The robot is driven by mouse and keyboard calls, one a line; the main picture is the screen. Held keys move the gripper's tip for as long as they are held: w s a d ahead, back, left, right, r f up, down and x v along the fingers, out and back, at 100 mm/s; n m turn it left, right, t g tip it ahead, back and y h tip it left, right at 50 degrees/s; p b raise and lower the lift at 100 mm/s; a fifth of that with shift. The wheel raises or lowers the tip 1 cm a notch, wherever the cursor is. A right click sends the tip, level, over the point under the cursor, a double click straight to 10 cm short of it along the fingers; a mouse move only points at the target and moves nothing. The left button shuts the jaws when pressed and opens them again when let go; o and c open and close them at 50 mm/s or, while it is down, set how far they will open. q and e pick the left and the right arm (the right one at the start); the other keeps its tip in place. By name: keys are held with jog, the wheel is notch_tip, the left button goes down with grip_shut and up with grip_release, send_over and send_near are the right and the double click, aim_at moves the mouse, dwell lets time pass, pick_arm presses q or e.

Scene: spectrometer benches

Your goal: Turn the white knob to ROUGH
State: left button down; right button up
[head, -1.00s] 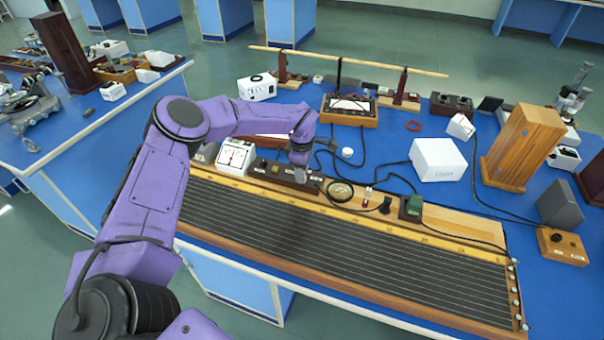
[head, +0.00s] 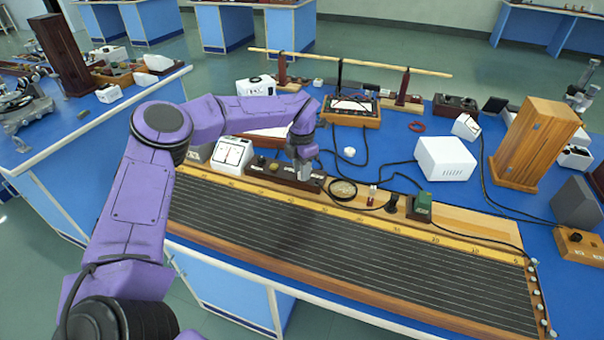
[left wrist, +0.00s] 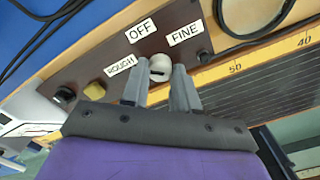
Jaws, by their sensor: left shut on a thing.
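The white knob (left wrist: 161,67) sits on a dark brown panel (left wrist: 92,62) in the left wrist view. Around it are white labels: ROUGH (left wrist: 121,65) to its left, OFF (left wrist: 141,30) above and FINE (left wrist: 185,33) to its upper right. My left gripper (left wrist: 160,82) has a grey finger on each side of the knob and is shut on it. Which label the knob points to is not clear. In the head view my left gripper (head: 303,172) reaches down onto the panel (head: 268,172), hiding the knob. My right gripper is not in view.
A yellow knob (left wrist: 95,90) and a black knob (left wrist: 64,95) are on the same panel. A white meter (head: 232,153) stands left of it, and a round glass-topped instrument (head: 343,189) right. The long ruled board (head: 330,235) lies in front. Black cables (head: 398,177) run behind.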

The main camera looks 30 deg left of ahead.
pick_arm(q)
jog(key=shift+s+d+f+n+b, duration=0.1)
jog(key=shift+f+n+b, duration=0.2)
jog(key=shift+n, duration=0.4)
jog(key=shift+r, duration=0.1)
jog(key=c, duration=1.1)
grip_release()
jog(key=shift+c, duration=0.2)
jog(key=o, duration=0.3)
jog(key=shift+r, duration=0.1)
notch_tip(320, 180, up, 10)
jog(key=b, duration=0.1)
jog(key=shift+w+r+b, duration=0.15)
jog(key=shift+w+b, duration=0.05)
jog(key=shift+b, duration=0.2)
